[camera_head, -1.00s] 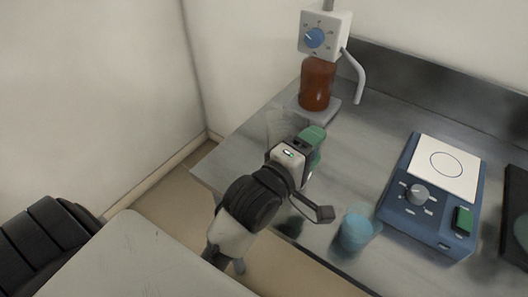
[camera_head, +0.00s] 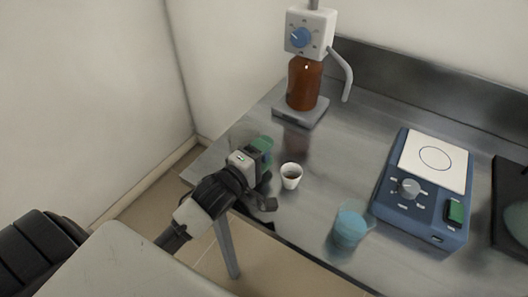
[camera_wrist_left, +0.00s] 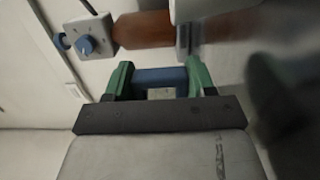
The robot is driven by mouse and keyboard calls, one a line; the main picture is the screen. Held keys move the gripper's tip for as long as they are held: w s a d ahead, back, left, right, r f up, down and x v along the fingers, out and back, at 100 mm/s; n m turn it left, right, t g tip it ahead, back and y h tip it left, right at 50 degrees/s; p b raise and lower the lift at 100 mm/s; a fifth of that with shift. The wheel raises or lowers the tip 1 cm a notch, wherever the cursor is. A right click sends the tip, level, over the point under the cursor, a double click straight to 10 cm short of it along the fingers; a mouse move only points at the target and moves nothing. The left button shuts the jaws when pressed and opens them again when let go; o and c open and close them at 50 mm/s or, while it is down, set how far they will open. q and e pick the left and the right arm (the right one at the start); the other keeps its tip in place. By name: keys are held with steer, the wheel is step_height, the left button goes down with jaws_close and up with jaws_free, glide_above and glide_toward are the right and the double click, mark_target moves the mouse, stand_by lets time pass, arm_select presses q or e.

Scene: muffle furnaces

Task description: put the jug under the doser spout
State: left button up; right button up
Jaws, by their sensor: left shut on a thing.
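My left gripper (camera_head: 262,152) has green fingers and is low over the near left end of the steel bench. In the left wrist view the gripper (camera_wrist_left: 160,80) is shut on a blue bar-like piece (camera_wrist_left: 160,76), apparently part of the jug. The jug's body is not clear; a faint see-through patch shows beyond the fingers in the head view. The doser (camera_head: 309,40) has a white head with a blue knob, a brown bottle (camera_head: 304,84) and a grey bent spout (camera_head: 345,75) on its right. My right gripper is not in view.
A white cup (camera_head: 291,177) with dark contents stands just right of my left gripper. A beaker of blue liquid (camera_head: 350,230) stands near the front edge. A blue hotplate device (camera_head: 425,185) stands at right. The bench (camera_head: 340,150) is clear below the spout.

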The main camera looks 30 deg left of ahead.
arm_select(q)
steer(key=o, duration=0.9)
steer(key=shift+f, duration=0.1)
steer(key=shift+s, duration=0.1)
steer(key=s, duration=0.3)
steer(key=s+a, duration=0.1)
steer(key=s, duration=0.3)
steer(key=s+a+b, duration=0.1)
steer(key=s, duration=0.2)
steer(key=shift+s, duration=0.25)
steer(key=shift+s+a, duration=0.15)
steer(key=shift+s, duration=0.4)
